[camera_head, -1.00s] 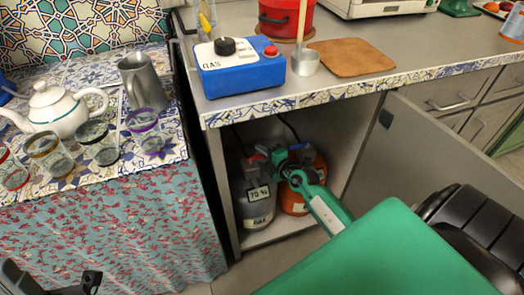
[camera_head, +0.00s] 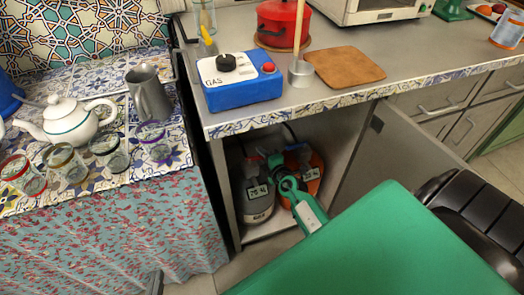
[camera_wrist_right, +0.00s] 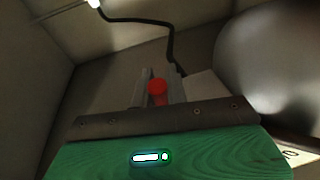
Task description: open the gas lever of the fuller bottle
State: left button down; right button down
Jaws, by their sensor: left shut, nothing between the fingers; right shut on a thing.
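Two gas bottles stand in the open cabinet under the counter. The grey bottle (camera_head: 257,207) on the left has a label that seems to read 70 %. The orange bottle (camera_head: 316,186) on the right has a label that seems to read 20 %. My right gripper (camera_wrist_right: 158,88) reaches into the cabinet; in the wrist view its fingers are shut on a small red knob (camera_wrist_right: 158,86), and I cannot tell which bottle's valve it belongs to. A red valve part (camera_head: 252,159) shows above the grey bottle. My left gripper (camera_head: 154,283) is barely visible at the bottom edge, shut and empty.
The cabinet door (camera_head: 405,150) stands open on the right. A blue gas box (camera_head: 238,90), red pot (camera_head: 283,22) and board (camera_head: 345,67) are on the counter. A teapot (camera_head: 68,122), jug (camera_head: 149,92) and several glasses stand on the left table.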

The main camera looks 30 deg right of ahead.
jog(key=shift+s, duration=0.1)
jog(key=shift+h+p, duration=0.3)
jog(key=shift+p, duration=0.15)
jog(key=shift+s+a+m+h+p, duration=0.1)
jog(key=shift+s+m+h+p, duration=0.15)
jog(key=shift+m+h+p, duration=0.55)
jog(key=shift+s+m+g+h+p, duration=0.2)
jog(key=shift+m+g+h+p, duration=0.25)
jog(key=shift+p, duration=0.2)
pick_arm(q)
jog(key=s+a+g+y, duration=0.3)
jog(key=a+g, duration=0.3)
jog(key=a, duration=0.3)
jog(key=shift+f+g+y+p, duration=0.2)
jog(key=shift+g+y+p, duration=0.2)
jog(key=shift+y, duration=0.2)
pick_arm(e)
jog(key=shift+s+a+f+m+h, duration=0.15)
jog(key=shift+s+m+h, duration=0.1)
jog(key=shift+m+h, duration=0.4)
jog(key=c, duration=1.4)
grip_release()
